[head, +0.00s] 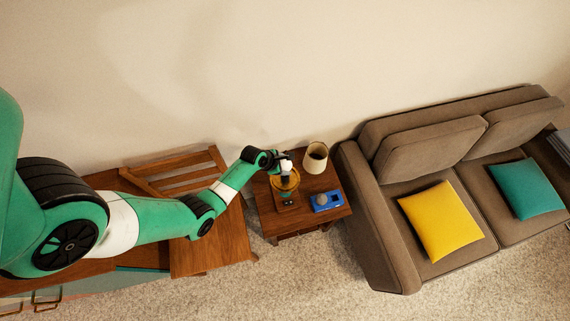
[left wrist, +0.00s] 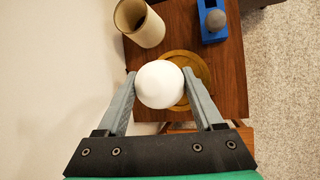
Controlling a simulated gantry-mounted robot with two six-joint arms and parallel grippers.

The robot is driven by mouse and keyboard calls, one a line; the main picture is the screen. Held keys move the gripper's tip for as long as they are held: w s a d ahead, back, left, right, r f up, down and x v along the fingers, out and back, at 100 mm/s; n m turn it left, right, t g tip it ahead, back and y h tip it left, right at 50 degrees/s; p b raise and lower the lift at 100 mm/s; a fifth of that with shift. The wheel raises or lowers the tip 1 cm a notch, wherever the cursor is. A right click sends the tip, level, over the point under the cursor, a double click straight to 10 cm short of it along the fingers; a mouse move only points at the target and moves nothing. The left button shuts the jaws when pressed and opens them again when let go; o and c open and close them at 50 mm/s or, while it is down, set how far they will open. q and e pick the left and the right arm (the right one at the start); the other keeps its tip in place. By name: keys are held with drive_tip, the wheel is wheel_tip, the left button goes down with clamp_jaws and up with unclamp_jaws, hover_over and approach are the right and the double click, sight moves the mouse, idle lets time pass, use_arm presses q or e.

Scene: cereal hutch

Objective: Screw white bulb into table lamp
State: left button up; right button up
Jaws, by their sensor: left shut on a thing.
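My left gripper (head: 284,159) is shut on a white round bulb (head: 287,167) above the side table. In the left wrist view the bulb (left wrist: 160,85) sits between both fingertips (left wrist: 161,82). A round brass-coloured part (left wrist: 188,62) of the table lamp lies below and behind the bulb; in the head view the lamp (head: 294,183) stands directly under the gripper. The bulb hides the lamp's socket, so I cannot tell whether they touch. My right gripper is in neither view.
A cream lampshade (head: 316,152) stands at the back of the wooden side table (head: 271,217). A blue holder (head: 334,200) with a grey bulb (head: 321,199) is at the front right. A brown sofa (head: 368,205) stands close on the right.

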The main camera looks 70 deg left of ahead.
use_arm(q)
drive_tip(key=shift+f+b, duration=1.15)
drive_tip(key=shift+f, duration=0.55)
idle(1.6)
drive_tip(key=shift+a+m+h+b, duration=0.1)
drive_tip(key=shift+m+h+b, duration=0.4)
drive_tip(key=shift+m, duration=0.6)
drive_tip(key=shift+r+m+h+p, duration=0.2)
drive_tip(key=shift+m+h+p, duration=0.2)
drive_tip(key=shift+p, duration=0.1)
drive_tip(key=shift+f+m, duration=0.15)
drive_tip(key=shift+m, duration=0.35)
